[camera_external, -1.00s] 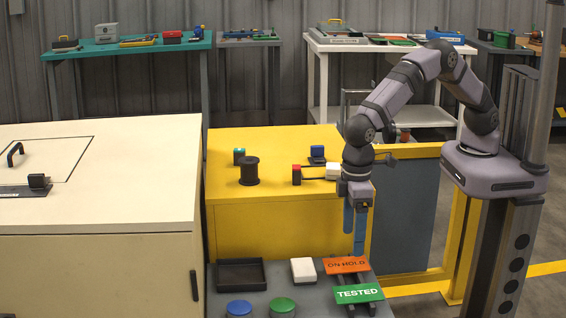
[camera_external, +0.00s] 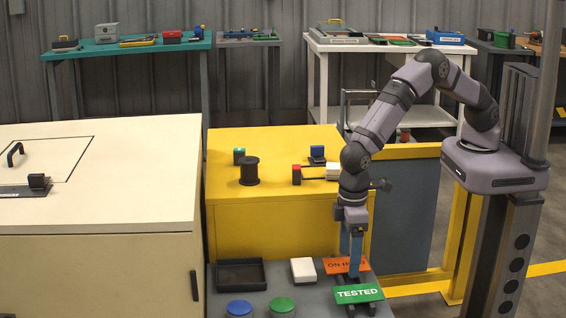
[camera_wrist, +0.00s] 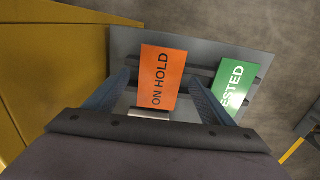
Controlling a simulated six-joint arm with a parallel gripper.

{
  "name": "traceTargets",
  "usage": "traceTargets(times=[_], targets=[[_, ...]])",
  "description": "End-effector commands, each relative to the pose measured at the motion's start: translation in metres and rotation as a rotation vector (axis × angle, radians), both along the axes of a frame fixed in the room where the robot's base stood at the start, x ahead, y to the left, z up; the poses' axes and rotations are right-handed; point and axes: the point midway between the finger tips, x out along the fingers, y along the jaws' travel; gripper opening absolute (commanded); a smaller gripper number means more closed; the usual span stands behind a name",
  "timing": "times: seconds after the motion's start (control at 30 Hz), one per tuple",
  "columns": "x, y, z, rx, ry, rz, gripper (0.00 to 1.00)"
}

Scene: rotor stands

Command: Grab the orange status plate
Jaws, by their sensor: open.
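The orange status plate (camera_external: 334,266), lettered "ON HOLD", rests tilted on a dark rack on the grey table, behind the green "TESTED" plate (camera_external: 358,293). My gripper (camera_external: 350,262) points down over the orange plate, and its blue fingers cover part of the lettering in the external view. In the wrist view the orange plate (camera_wrist: 163,77) lies between the two spread fingers of my gripper (camera_wrist: 160,80), with nothing held. The green plate (camera_wrist: 232,88) is beside the right finger there. I cannot tell whether the fingertips touch the orange plate.
A white block (camera_external: 303,270) and a black tray (camera_external: 240,273) stand left of the plates. A blue round piece (camera_external: 239,308) and a green one (camera_external: 282,306) are at the front. The yellow cabinet (camera_external: 270,225) rises close behind the grey table.

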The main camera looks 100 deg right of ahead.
Motion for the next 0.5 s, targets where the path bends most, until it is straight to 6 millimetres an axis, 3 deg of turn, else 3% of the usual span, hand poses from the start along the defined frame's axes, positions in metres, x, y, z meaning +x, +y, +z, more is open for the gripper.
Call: traceTargets(times=[0.07,0.27,0.5], targets=[[0.0001,0.0001,0.0002,0.0,0.0,0.0,0.77],[0.0001,0.0001,0.0004,0.0,0.0,0.0,0.31],[0.0003,0.0002,0.0009,0.0,-0.001,0.0,0.31]])
